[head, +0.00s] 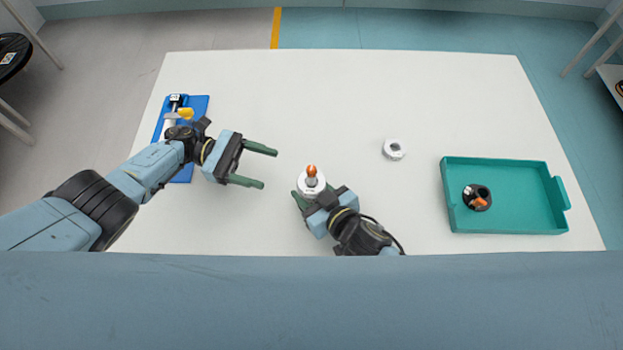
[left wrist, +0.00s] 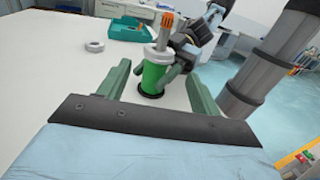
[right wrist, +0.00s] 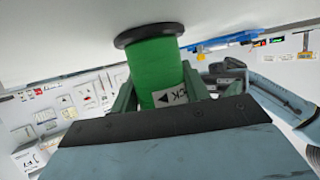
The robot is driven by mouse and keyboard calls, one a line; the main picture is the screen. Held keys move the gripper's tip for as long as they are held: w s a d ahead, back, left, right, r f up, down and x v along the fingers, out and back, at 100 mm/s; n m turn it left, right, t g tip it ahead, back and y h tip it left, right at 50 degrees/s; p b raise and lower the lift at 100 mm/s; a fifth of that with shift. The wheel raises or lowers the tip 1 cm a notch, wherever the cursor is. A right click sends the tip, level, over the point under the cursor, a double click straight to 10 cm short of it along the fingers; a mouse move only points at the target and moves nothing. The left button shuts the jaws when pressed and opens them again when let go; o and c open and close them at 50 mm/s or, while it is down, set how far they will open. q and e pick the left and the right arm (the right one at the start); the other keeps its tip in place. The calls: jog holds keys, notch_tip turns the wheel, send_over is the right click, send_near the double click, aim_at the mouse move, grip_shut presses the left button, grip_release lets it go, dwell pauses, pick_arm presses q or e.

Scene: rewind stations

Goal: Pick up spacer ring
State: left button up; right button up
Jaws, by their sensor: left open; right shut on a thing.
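A small whitish ring (head: 394,149), which looks like the spacer ring, lies on the table right of centre. It also shows in the left wrist view (left wrist: 95,46), far from both grippers. My left gripper (head: 268,167) is open and empty, left of the spool. My right gripper (head: 311,195) is shut on a green spool (left wrist: 156,74) with a black bottom flange, a pale top and an orange-tipped post. The spool (right wrist: 156,62) stands upright between the right fingers. From above, mostly its white top (head: 311,189) shows.
A teal tray (head: 505,161) at the right holds a black round part (head: 470,190) with orange on it. A blue mat (head: 201,104) with a black-topped part and a yellow piece lies at the left, partly behind my left arm.

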aim_at(304, 179)
pick_arm(q)
jog(key=shift+x, duration=5.2)
jog(key=shift+f, duration=0.15)
jog(key=c, duration=1)
notch_tip(304, 179, up, 10)
